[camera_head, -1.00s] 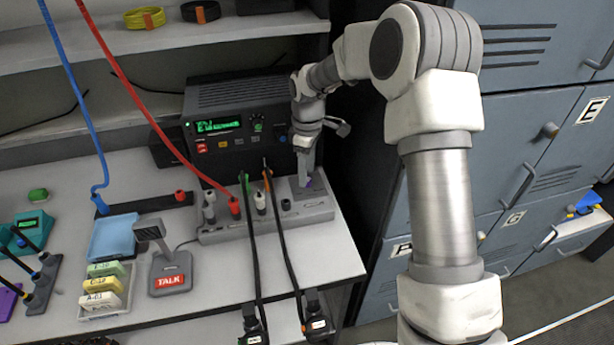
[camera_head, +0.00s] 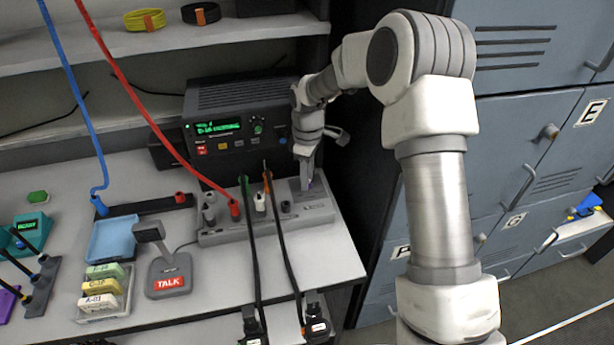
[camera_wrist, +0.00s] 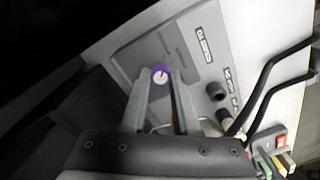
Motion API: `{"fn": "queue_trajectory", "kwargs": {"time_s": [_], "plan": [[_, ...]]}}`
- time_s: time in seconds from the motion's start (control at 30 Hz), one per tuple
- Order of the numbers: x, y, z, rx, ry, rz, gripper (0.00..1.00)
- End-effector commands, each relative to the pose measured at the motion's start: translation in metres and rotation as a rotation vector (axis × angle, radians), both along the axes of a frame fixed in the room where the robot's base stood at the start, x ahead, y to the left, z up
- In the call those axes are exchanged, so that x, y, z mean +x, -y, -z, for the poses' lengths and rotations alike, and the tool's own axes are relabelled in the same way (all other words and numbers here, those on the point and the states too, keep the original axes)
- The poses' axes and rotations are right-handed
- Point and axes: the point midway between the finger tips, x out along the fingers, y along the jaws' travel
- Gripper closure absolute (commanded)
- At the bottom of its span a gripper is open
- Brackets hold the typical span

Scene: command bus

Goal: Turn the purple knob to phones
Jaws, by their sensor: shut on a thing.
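The purple knob (camera_wrist: 160,70) has a white face with a small dark pointer mark. It sits on the right end of the grey panel (camera_wrist: 190,50). In the wrist view the knob is between the fingertips of my gripper (camera_wrist: 160,78), which is shut on it. In the head view my gripper (camera_head: 306,186) reaches down to the grey panel (camera_head: 222,236), and only a trace of purple shows by the fingertips. The lettering beside the knob is too small to read, so the position it points at cannot be told.
A black radio (camera_head: 240,125) with a green display stands behind the panel. Black cables (camera_head: 256,255) and a red cable (camera_head: 150,120) run to the panel. A TALK microphone (camera_head: 168,275) stands front left. Blue lockers (camera_head: 525,140) are to the right.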

Motion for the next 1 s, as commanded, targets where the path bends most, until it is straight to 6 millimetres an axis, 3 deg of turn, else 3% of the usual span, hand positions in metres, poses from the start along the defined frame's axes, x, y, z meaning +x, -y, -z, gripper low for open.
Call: {"fn": "queue_trajectory", "kwargs": {"time_s": [0.37, 1.0], "plan": [[0.0001, 0.0005, -0.0007, 0.0, 0.0, 0.083, 1.0], [0.0002, 0.0011, -0.0005, -0.001, -0.001, 0.583, 1.0]]}}
